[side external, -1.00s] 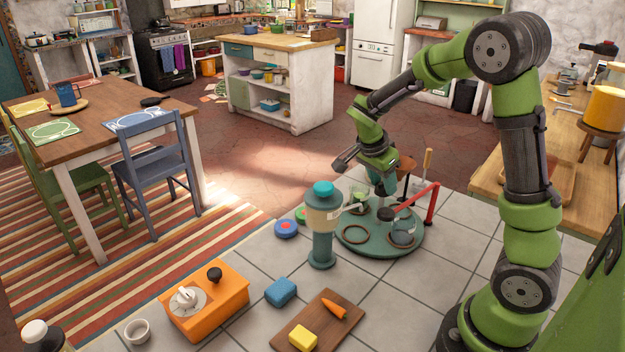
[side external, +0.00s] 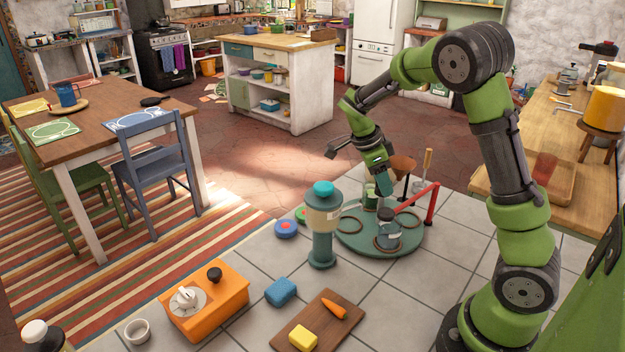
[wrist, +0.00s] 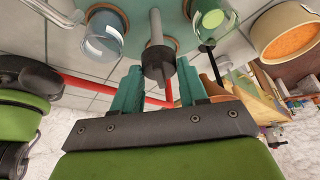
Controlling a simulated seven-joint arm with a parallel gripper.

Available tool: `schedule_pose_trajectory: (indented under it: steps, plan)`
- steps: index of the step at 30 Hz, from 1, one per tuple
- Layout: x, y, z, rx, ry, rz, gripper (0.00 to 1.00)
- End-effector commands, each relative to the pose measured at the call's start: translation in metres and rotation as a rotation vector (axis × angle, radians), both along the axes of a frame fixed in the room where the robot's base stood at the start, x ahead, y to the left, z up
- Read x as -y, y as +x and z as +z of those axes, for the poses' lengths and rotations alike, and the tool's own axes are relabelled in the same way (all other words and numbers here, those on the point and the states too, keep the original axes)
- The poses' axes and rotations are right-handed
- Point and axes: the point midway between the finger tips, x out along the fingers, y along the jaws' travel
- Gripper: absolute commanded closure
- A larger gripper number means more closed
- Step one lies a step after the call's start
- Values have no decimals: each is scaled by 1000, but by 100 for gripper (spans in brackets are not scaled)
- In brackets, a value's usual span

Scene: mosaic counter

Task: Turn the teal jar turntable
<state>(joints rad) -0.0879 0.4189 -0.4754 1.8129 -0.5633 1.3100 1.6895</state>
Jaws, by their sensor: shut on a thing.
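A dark knob (wrist: 158,62) on a grey post rises from the turntable. My gripper (wrist: 158,82) has its teal fingers on either side of the knob and is shut on it. In the side external view, my gripper (side external: 384,185) points down over the disc; the grip itself is hard to see there.
A red bar and post (side external: 431,207) stand at the turntable's right edge. A teal-and-cream pedestal (side external: 322,222) stands close at its left front. An orange box (side external: 205,300), blue sponge (side external: 281,291) and cutting board (side external: 330,318) lie in front. Tiles to the right are clear.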

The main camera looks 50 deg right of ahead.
Motion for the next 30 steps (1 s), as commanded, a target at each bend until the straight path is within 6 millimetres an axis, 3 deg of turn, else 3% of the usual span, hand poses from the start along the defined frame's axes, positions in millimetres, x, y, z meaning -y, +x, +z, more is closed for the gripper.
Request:
schedule_pose_trajectory:
  steps: [30]
  plan:
    - [1,3,1,3,2,-508,100]
